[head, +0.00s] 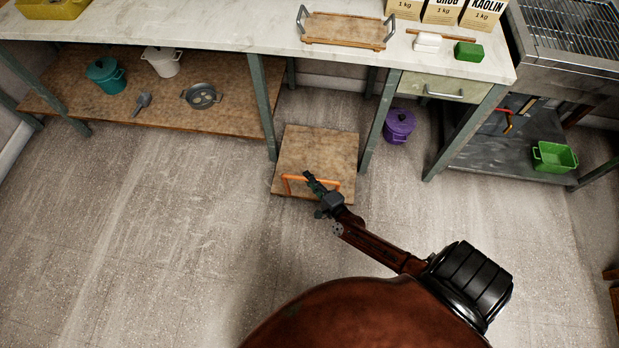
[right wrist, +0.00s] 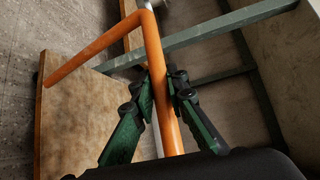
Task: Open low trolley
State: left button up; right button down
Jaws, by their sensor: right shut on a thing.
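The low trolley (head: 318,150) is a flat wooden platform on the floor, partly under the table between two table legs. An orange bar handle (head: 297,178) stands at its near edge. My right gripper (head: 310,180) is at the right part of this handle. In the right wrist view the green fingers (right wrist: 160,95) are closed around the orange handle (right wrist: 153,45), and the trolley's wooden top (right wrist: 75,125) lies to the left. My left gripper is not in view.
A table (head: 200,32) with green legs stands behind. A purple pot (head: 399,126) stands on the floor right of the trolley. The floor (head: 150,230) in front is clear.

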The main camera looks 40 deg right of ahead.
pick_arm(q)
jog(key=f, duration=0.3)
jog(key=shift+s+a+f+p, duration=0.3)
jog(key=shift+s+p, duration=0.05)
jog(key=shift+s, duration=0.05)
pick_arm(e)
jog(key=s+a, duration=0.2)
jog(key=a, duration=0.1)
jog(key=shift+s, duration=0.35)
jog(key=c, duration=1.9)
grip_release()
jog(key=s, duration=0.4)
jog(key=s+r, duration=0.1)
jog(key=s, duration=0.6)
jog(key=shift+s+a+r, duration=0.3)
jog(key=shift+s+a, duration=0.1)
jog(key=shift+a, duration=0.1)
